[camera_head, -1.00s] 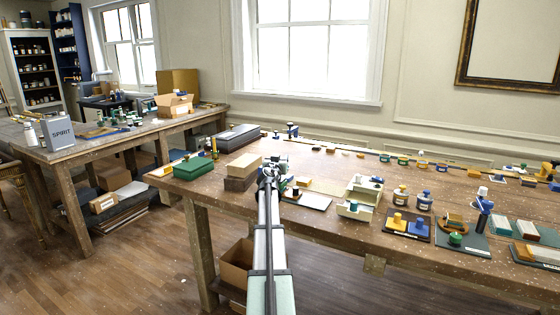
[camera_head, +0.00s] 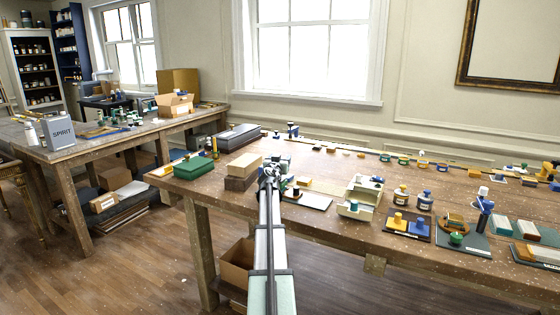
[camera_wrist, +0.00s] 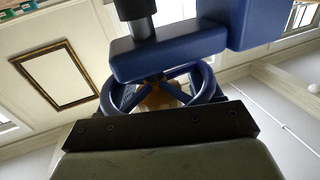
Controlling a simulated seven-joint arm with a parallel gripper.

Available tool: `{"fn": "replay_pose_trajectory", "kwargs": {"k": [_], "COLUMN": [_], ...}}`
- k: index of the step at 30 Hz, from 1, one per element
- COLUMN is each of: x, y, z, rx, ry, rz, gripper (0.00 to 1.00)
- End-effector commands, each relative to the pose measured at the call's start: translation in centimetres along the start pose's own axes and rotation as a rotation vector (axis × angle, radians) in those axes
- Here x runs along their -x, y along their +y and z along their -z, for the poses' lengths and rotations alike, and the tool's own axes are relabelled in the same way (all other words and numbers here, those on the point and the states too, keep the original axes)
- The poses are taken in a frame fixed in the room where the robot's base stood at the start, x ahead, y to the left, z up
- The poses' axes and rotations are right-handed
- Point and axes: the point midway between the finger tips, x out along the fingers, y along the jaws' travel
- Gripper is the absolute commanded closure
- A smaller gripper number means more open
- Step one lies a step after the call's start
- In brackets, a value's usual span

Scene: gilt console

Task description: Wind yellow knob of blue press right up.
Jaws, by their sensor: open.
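The blue press (camera_wrist: 170,52) fills the upper middle of the wrist view, with a thick blue crosspiece and a dark post above it. A tan-yellow part, probably the yellow knob (camera_wrist: 160,98), shows just below the crosspiece, mostly hidden. My gripper (camera_wrist: 163,78) is open, and its curved blue fingers appear on both sides of this part. I cannot tell whether they touch it. In the head view my gripper (camera_head: 269,172) is over the near left part of the long table, where the arm hides much of the press.
A pale box on a brown one (camera_head: 243,166) and a green case (camera_head: 194,167) are left of my gripper. Bottles and knobbed blocks stand further right on the table (camera_head: 340,240).

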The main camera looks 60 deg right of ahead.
Motion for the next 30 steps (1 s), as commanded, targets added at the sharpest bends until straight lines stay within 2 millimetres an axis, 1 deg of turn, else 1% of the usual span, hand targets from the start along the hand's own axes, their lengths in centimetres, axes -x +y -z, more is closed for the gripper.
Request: {"fn": "replay_pose_trajectory", "kwargs": {"k": [5,8,11,17,24,27,30], "x": [0.6,1.4,2.6,6.2,10.9,12.4,13.4], "y": [0.0,0.0,0.0,0.1,0.1,0.1,0.0], "z": [0.0,0.0,0.0,-0.1,0.0,0.0,0.0], "rx": [0.0,0.0,0.0,0.0,0.0,0.0,0.0], "ry": [0.0,0.0,0.0,0.0,0.001,0.0,0.0], "rz": [0.0,0.001,0.001,0.0,0.001,0.0,0.0], "gripper": [0.35,0.35,0.35,0.35,0.35,0.35,0.35]}}
